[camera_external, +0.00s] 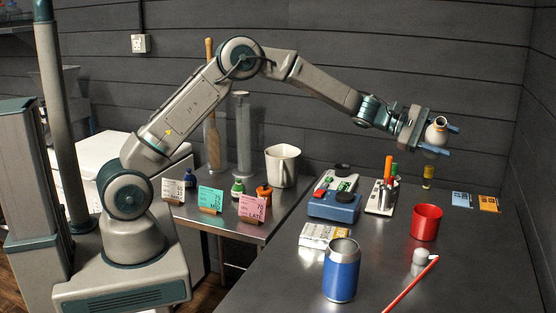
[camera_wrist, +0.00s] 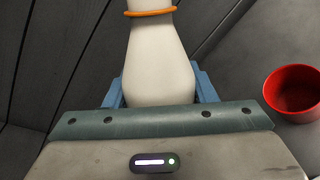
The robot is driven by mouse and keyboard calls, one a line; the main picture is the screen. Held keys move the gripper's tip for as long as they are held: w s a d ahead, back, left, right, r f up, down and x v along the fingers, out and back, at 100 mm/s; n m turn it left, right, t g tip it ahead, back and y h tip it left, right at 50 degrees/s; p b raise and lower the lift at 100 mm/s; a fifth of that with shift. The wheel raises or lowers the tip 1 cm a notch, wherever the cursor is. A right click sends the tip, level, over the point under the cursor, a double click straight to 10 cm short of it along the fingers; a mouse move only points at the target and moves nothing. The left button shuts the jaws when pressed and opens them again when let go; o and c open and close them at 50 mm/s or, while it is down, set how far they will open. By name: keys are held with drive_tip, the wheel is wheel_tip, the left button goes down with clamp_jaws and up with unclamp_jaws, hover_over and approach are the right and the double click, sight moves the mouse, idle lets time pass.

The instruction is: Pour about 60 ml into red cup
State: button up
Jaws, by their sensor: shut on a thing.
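My gripper (camera_external: 438,140) is raised above the table at the upper right, behind and above the red cup. It is shut on a cream bottle (camera_external: 436,131) with an orange ring on its neck. In the wrist view the bottle (camera_wrist: 158,70) sits between the blue fingers, its neck pointing away from the gripper; its mouth is out of frame. The red cup (camera_external: 426,222) stands upright on the metal table, below the gripper. In the wrist view the cup (camera_wrist: 294,92) is at the right edge, apart from the bottle. How full the bottle is cannot be seen.
A blue can (camera_external: 341,270) stands at the front. A blue device (camera_external: 334,206), a marker holder (camera_external: 382,196) and a yellow-topped vial (camera_external: 428,176) stand left of and behind the cup. Flat cards (camera_external: 488,203) lie at right.

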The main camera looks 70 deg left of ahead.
sight(441, 139)
drive_tip(key=shift+w+a+f+m+y+b, duration=0.2)
drive_tip(key=shift+f+m+b, duration=0.2)
drive_tip(key=shift+m, duration=0.2)
drive_tip(key=shift+w+a+f+m+y+b, duration=0.2)
drive_tip(key=shift+f+m+b, duration=0.1)
drive_tip(key=shift+m+b, duration=0.25)
drive_tip(key=shift+a+r+m+t, duration=0.1)
drive_tip(key=shift+r+m+t, duration=0.2)
drive_tip(key=shift+r+m, duration=0.2)
drive_tip(key=f+m+b, duration=0.1)
drive_tip(key=b, duration=0.2)
drive_tip(key=shift+s+f+y, duration=0.1)
drive_tip(key=shift+y, duration=0.2)
drive_tip(key=shift+s+d+r+m+y+b, duration=0.1)
drive_tip(key=shift+d+r+m+y+b, duration=0.35)
drive_tip(key=shift+b, duration=0.7)
drive_tip(key=shift+a+f+m+t+b, duration=0.1)
drive_tip(key=shift+a+m+t+b, duration=0.2)
drive_tip(key=shift+b, duration=0.5)
drive_tip(key=shift+d+f+m+t+b, duration=0.1)
drive_tip(key=shift+m+b, duration=0.3)
drive_tip(key=shift+b, duration=0.4)
drive_tip(key=shift+w+a+b, duration=0.35)
drive_tip(key=shift+w+a, duration=0.05)
drive_tip(key=shift+a, duration=0.25)
drive_tip(key=shift+w+a+m+y+b, duration=0.25)
drive_tip(key=shift+w+a+m+b, duration=0.2)
drive_tip(key=shift+b, duration=0.25)
drive_tip(key=shift+w+a, duration=0.15)
drive_tip(key=shift+a, duration=0.05)
